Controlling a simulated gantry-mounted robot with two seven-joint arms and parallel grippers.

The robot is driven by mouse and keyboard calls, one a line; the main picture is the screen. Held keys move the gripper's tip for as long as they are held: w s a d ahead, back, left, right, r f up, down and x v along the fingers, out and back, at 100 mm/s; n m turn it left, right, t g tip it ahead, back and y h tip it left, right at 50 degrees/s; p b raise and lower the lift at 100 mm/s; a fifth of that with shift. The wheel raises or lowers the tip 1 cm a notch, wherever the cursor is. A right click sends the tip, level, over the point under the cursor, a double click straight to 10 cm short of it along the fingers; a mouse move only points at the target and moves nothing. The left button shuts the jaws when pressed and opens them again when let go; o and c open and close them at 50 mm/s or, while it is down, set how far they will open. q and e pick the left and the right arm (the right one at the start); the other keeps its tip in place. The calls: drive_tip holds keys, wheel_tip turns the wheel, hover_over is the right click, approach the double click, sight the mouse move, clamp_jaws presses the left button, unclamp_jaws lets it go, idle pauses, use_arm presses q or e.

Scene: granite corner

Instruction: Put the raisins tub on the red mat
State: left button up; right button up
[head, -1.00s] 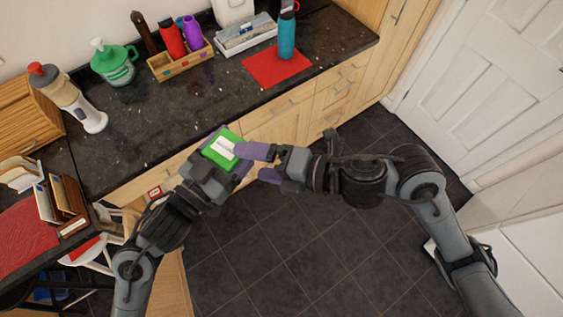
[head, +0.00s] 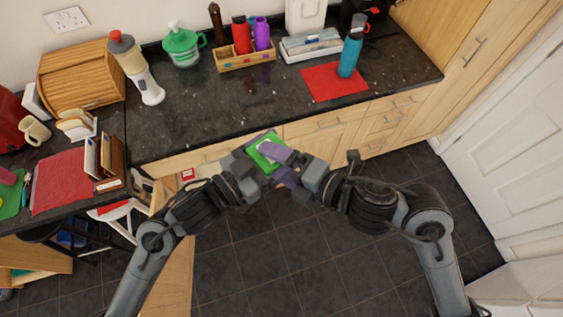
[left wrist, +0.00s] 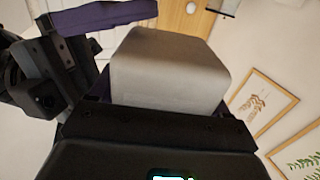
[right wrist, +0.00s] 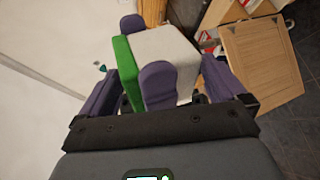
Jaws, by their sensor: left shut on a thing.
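The raisins tub (head: 262,160) has a green lid and a pale body. My left gripper (head: 258,158) is shut on it and holds it in the air in front of the counter. Its pale body fills the middle of the left wrist view (left wrist: 170,70). My right gripper (head: 277,165) is open, its fingers reaching to either side of the tub; the right wrist view shows the tub (right wrist: 165,60) between them, and I cannot tell whether they touch it. A red mat (head: 322,84) lies on the granite counter, with a teal bottle (head: 350,57) on its back right part.
Another red mat (head: 62,182) lies on the left counter near a letter rack (head: 110,160). A wooden caddy (head: 245,61) with bottles, a grey tray (head: 310,47), a green-lidded jug (head: 182,46) and a tall dispenser (head: 137,70) line the back. The granite's front middle (head: 220,110) is clear.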

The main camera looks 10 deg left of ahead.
use_arm(q)
drive_tip(key=o, duration=0.8)
drive_tip(key=shift+d+r, duration=0.1)
drive_tip(key=shift+r, duration=0.3)
use_arm(e)
drive_tip(key=shift+f, duration=0.4)
drive_tip(key=shift+c, duration=0.6)
use_arm(q)
drive_tip(key=shift+o, duration=1.2)
use_arm(e)
drive_tip(key=shift+c, duration=1.4)
use_arm(q)
drive_tip(key=shift+o, duration=0.2)
drive_tip(key=shift+f, duration=0.2)
use_arm(e)
drive_tip(key=shift+r, duration=0.2)
drive_tip(key=shift+c, duration=0.8)
